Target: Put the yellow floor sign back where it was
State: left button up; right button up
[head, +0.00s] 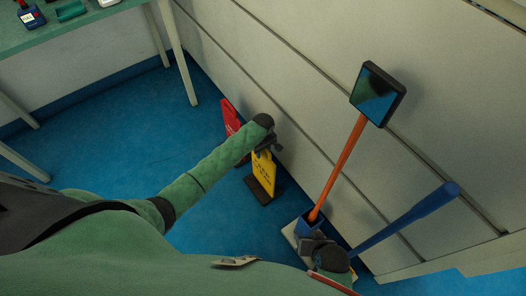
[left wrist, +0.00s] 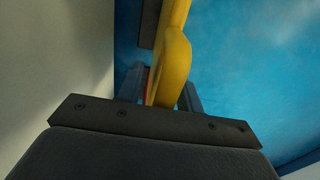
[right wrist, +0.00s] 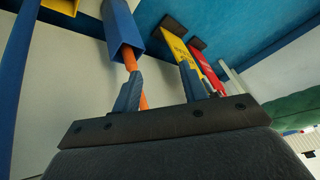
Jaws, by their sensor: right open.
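The yellow floor sign (head: 264,172) is upright on its dark base, over the blue floor near the wall. My left gripper (head: 268,147) is at its top and shut on it. In the left wrist view the yellow sign (left wrist: 172,70) passes between the two fingers. I cannot tell whether its base touches the floor. The sign also shows in the right wrist view (right wrist: 181,52). My right gripper (head: 318,240) is open and empty, low beside the orange-handled tool. In the right wrist view the orange handle (right wrist: 131,62) shows behind one finger.
A red sign (head: 230,117) stands just behind the yellow one. The orange-handled tool (head: 338,168) with a dark square head and a blue-handled tool (head: 408,216) lean by the wall. A green table (head: 92,18) stands at upper left. The blue floor (head: 125,135) left of the signs is clear.

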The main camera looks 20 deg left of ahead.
pick_arm(q)
notch_tip(320, 180, up, 4)
jog(key=shift+f, duration=0.15)
notch_tip(320, 180, up, 7)
jog(key=shift+p, duration=0.3)
jog(key=shift+r, duration=0.55)
jog(key=s+d+f+m+t+h, duration=0.1)
jog(key=s+d+f+m, duration=0.15)
jog(key=s, duration=0.25)
jog(key=s+d+f+m, duration=0.2)
jog(key=s+d, duration=0.2)
jog(key=s, duration=0.1)
jog(key=s+d+r+m+t+h, duration=0.1)
jog(key=s+d+r+m+t, duration=0.1)
jog(key=s, duration=1)
jog(key=s+d+r+m+t+h, duration=0.2)
jog(key=s+d+m, duration=0.3)
jog(key=s, duration=0.6)
jog(key=shift+s+d+r+m, duration=0.15)
jog(key=shift+s+r+m, duration=0.3)
jog(key=shift+m, duration=0.3)
pick_arm(e)
jog(key=shift+s+r, duration=0.2)
jog(key=shift+r, duration=0.55)
jog(key=shift+w, duration=0.1)
